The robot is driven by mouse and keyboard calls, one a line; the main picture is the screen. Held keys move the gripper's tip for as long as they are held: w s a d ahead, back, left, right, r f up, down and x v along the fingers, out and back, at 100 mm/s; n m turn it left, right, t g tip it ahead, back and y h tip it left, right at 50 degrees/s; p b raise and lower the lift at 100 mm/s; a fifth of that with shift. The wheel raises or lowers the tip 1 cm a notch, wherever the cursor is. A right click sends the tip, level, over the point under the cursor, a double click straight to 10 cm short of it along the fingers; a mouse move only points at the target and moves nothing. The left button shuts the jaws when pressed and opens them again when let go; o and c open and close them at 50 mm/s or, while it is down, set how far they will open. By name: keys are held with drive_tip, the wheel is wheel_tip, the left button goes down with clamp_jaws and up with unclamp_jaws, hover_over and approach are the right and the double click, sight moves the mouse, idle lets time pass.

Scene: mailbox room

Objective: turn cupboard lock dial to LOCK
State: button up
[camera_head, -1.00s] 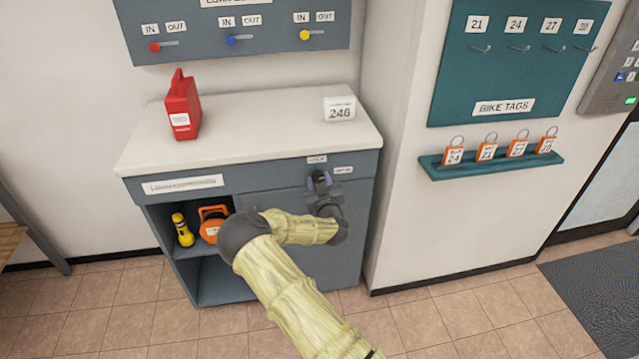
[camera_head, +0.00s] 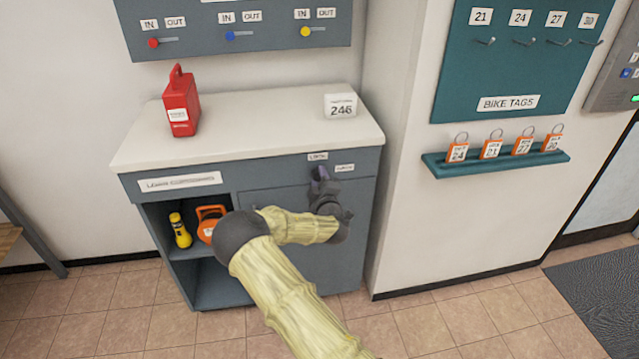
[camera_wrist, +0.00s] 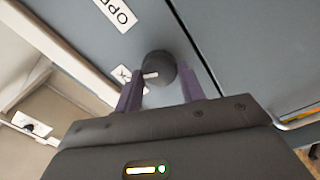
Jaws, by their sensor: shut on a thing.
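My gripper (camera_head: 320,174) is at the door's top right. In the wrist view its two purple fingers (camera_wrist: 163,82) are shut on the dial, one on each side. A white mark on the dial points left, toward a white label (camera_wrist: 122,74) partly hidden by a finger. An OPEN label (camera_wrist: 115,12) is at the upper left. In the head view, the LOCK label (camera_head: 318,156) is above the dial and the other label (camera_head: 345,168) is to its right.
The open shelf at left holds a yellow torch (camera_head: 180,230) and an orange item (camera_head: 207,222). A wall with a tag shelf (camera_head: 495,165) stands to the right.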

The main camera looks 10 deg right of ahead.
drive_tip(key=n, duration=0.2)
drive_tip(key=n+b, duration=0.1)
drive_tip(key=n, duration=0.1)
drive_tip(key=shift+a+f+n, duration=0.15)
drive_tip(key=shift+n, duration=0.25)
drive_tip(key=o, duration=1)
drive_tip(key=shift+c, duration=0.2)
drive_tip(key=shift+s, duration=0.1)
drive_tip(key=s, duration=1.7)
drive_tip(key=shift+s, duration=0.15)
